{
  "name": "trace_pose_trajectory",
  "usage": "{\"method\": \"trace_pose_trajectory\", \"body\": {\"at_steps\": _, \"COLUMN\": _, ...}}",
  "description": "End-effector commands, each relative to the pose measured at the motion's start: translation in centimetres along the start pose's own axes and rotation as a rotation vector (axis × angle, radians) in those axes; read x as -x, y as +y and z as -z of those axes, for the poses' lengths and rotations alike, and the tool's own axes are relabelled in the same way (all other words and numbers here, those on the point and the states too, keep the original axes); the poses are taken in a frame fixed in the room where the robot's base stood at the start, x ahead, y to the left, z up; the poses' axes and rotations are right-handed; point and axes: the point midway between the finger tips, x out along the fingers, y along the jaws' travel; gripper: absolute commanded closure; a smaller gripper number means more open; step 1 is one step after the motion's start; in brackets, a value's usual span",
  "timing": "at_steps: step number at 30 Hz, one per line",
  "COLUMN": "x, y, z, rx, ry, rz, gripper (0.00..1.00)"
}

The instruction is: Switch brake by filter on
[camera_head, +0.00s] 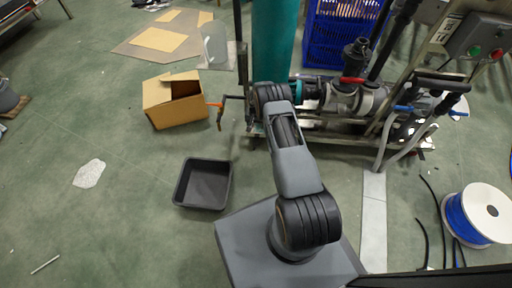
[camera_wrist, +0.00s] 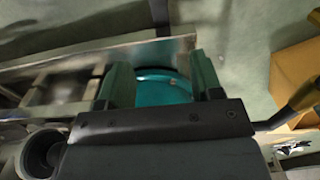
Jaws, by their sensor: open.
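A large teal upright cylinder (camera_head: 273,45), which may be the filter, stands on a metal skid behind my arm. Its teal surface also shows between the fingers in the wrist view (camera_wrist: 165,87). My gripper (camera_wrist: 160,82) is open, with nothing visibly held between its fingers. In the head view the gripper is hidden behind my wrist, close to the cylinder's foot. A dark bent lever with an orange end (camera_head: 214,105) sticks out left of the cylinder. I cannot tell which part is the brake switch.
Pipes and a red-handled valve (camera_head: 353,80) are right of the cylinder. A grey control box (camera_head: 478,38) has green and red buttons. An open cardboard box (camera_head: 172,104) and black tray (camera_head: 203,184) are left. A cable spool (camera_head: 478,214) is far right. Left floor is mostly clear.

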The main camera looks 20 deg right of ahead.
Motion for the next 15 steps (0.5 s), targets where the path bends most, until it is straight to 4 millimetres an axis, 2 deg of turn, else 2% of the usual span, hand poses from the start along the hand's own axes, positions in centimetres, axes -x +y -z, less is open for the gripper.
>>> {"method": "trace_pose_trajectory", "body": {"at_steps": 1, "x": -1.4, "y": 0.2, "z": -0.1, "rx": -0.005, "ry": -0.003, "rz": -0.001, "gripper": 0.40}}
{"method": "trace_pose_trajectory", "body": {"at_steps": 8, "x": -5.2, "y": 0.3, "z": -0.3, "rx": -0.009, "ry": -0.008, "rz": -0.002, "gripper": 0.40}}
{"method": "trace_pose_trajectory", "body": {"at_steps": 15, "x": -9.9, "y": 0.3, "z": -0.3, "rx": -0.009, "ry": -0.006, "rz": -0.002, "gripper": 0.40}}
